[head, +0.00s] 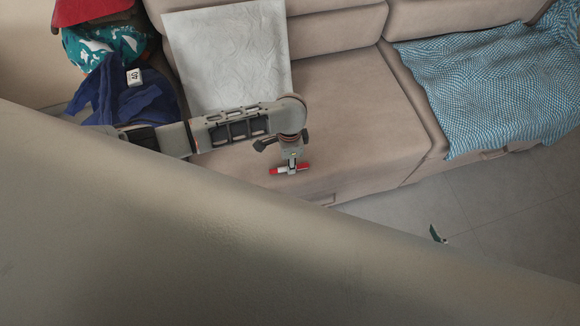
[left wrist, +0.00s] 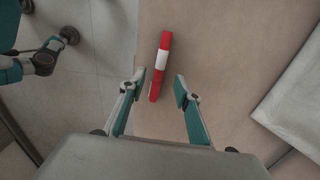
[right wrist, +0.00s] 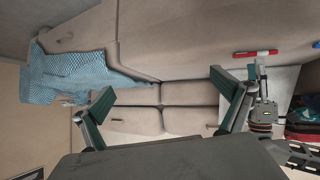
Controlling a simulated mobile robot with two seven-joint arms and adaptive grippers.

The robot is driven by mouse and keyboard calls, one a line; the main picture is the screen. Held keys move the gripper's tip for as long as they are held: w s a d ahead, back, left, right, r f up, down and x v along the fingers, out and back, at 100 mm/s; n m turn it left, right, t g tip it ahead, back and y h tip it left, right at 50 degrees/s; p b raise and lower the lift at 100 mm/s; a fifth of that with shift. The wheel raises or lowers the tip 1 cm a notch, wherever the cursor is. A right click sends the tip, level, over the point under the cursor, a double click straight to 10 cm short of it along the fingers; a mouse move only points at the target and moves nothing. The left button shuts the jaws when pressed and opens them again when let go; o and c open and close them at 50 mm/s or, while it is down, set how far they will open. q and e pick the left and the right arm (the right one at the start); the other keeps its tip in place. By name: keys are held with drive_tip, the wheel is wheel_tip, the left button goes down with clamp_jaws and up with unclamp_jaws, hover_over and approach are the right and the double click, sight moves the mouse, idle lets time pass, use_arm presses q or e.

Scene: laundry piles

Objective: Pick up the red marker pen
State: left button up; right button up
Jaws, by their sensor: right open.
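The red marker pen (head: 290,169) with a white band lies on the beige sofa seat (head: 352,125), close to its front edge. In the left wrist view the pen (left wrist: 160,65) lies lengthwise on the seat. My left gripper (left wrist: 158,88) is open over the seat, its teal fingers apart, with the pen's near end between them. In the head view the wrist hides most of its fingers. The pen (right wrist: 255,53) also shows in the right wrist view. My right gripper (right wrist: 162,92) is open and empty, away from the pen; a bit of it shows over the floor in the head view (head: 437,235).
A white cloth (head: 230,55) leans against the sofa back. A blue patterned cloth (head: 505,85) covers the right seat. Dark blue (head: 125,95), teal (head: 105,42) and red (head: 90,10) items lie at the left. A large beige surface (head: 200,250) blocks the lower head view.

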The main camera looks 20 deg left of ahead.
use_arm(q)
wheel_tip(320, 180, down, 4)
drive_tip(key=shift+s+r+b, duration=0.15)
drive_tip(key=shift+r+b, duration=0.05)
drive_tip(key=shift+b, duration=0.4)
drive_tip(key=shift+r, duration=0.2)
drive_tip(key=c, duration=0.9)
drive_tip(key=shift+c, duration=0.2)
